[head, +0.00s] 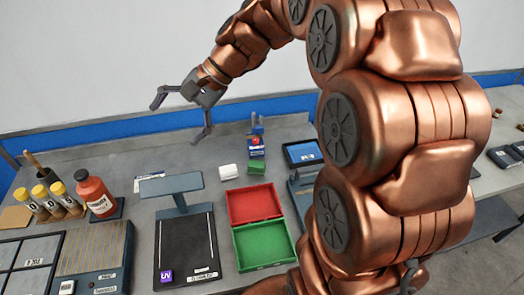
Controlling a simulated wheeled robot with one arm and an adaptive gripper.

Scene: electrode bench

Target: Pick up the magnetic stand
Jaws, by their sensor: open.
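My gripper (178,122) is open and empty, high above the back of the bench, in front of the white wall. Its two fingers are spread wide and touch nothing. No object is clearly marked as the magnetic stand. A small blue and red upright piece (257,143) stands at the back of the bench, right of and below my gripper; it may be the magnetic stand, but it is too small to tell.
A red tray (253,204) and a green tray (263,244) lie mid-bench. A grey lamp-like stand (172,184) rises behind a black UV pad (187,250). An orange bottle (96,194) and yellow-capped vials (49,199) stand left. My arm hides much of the right side.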

